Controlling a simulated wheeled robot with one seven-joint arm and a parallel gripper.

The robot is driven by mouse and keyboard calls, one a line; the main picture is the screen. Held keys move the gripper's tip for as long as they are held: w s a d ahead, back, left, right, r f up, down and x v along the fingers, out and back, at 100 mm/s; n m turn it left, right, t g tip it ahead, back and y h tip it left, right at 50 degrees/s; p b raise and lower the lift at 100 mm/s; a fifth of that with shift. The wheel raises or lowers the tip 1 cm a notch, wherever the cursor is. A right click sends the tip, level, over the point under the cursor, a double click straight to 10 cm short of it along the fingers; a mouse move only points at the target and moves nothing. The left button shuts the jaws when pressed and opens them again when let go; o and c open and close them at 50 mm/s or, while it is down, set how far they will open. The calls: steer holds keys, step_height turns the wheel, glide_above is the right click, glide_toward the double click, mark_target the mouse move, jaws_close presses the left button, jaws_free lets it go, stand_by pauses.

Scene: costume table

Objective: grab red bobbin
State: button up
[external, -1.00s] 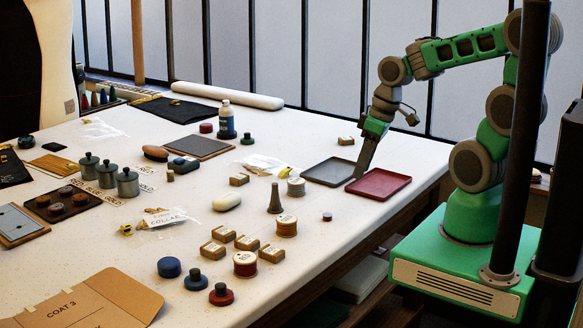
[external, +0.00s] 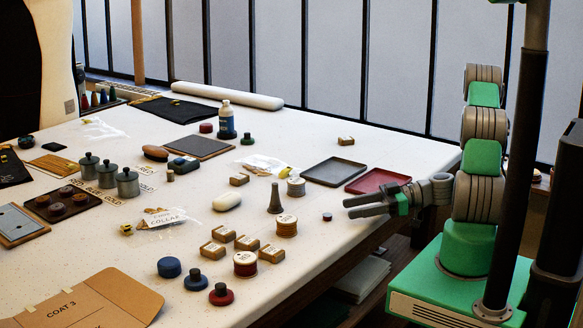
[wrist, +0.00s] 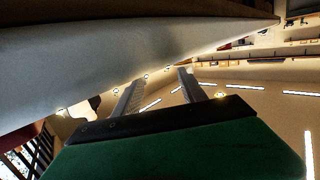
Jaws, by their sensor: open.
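The red bobbin (external: 245,264), a round spool with a pale top and a red side, stands upright near the front edge of the table, right of a red piece with a black knob (external: 221,294). My gripper (external: 347,208) is empty, its fingers apart, at the table's right edge. It points left and is well to the right of and behind the bobbin. In the wrist view the two fingers (wrist: 160,82) show spread with nothing between them. The bobbin cannot be made out there.
A tiny dark red piece (external: 327,216) sits near the fingers. Grey (external: 334,171) and red (external: 378,180) trays lie behind.

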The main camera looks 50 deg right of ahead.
mark_target(330, 214)
steer(key=x, duration=0.2)
steer(key=p+x, duration=0.1)
steer(key=x, duration=0.2)
steer(key=shift+w+a+f+p, duration=0.15)
steer(key=shift+a+f+p, duration=0.05)
steer(key=shift+f+p, duration=0.1)
steer(key=shift+c, duration=0.3)
jaws_close()
